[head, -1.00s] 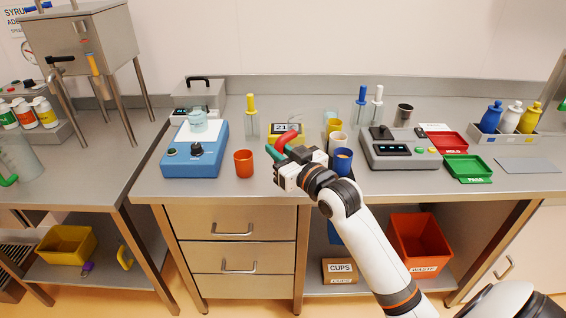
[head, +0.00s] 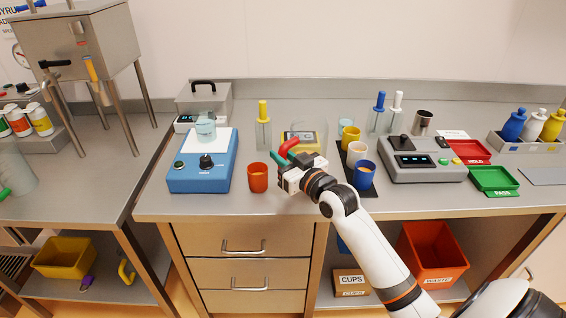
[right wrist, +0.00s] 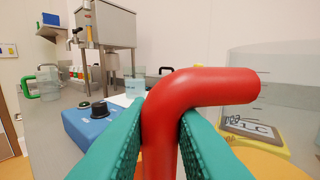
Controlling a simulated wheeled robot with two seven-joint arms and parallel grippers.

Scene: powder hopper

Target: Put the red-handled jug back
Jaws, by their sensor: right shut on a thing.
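The red handle (head: 289,147) of the clear jug shows between the green fingers of my right gripper (head: 281,155) in the head view. The right wrist view shows the gripper (right wrist: 165,140) shut on this bent red handle (right wrist: 190,95). The clear jug body (right wrist: 285,75) is at the right there, faint and see-through, in front of a yellow device with a display (right wrist: 252,130). In the head view the jug is hard to make out near that yellow device (head: 296,150). I cannot tell whether its base touches anything. My left gripper is not in view.
An orange cup (head: 258,178) stands close left of my gripper, beside the blue device (head: 205,170). Several cups, including a blue one (head: 364,175), stand close on the right. A grey device (head: 425,172) is further right. Bare bench lies along the front edge.

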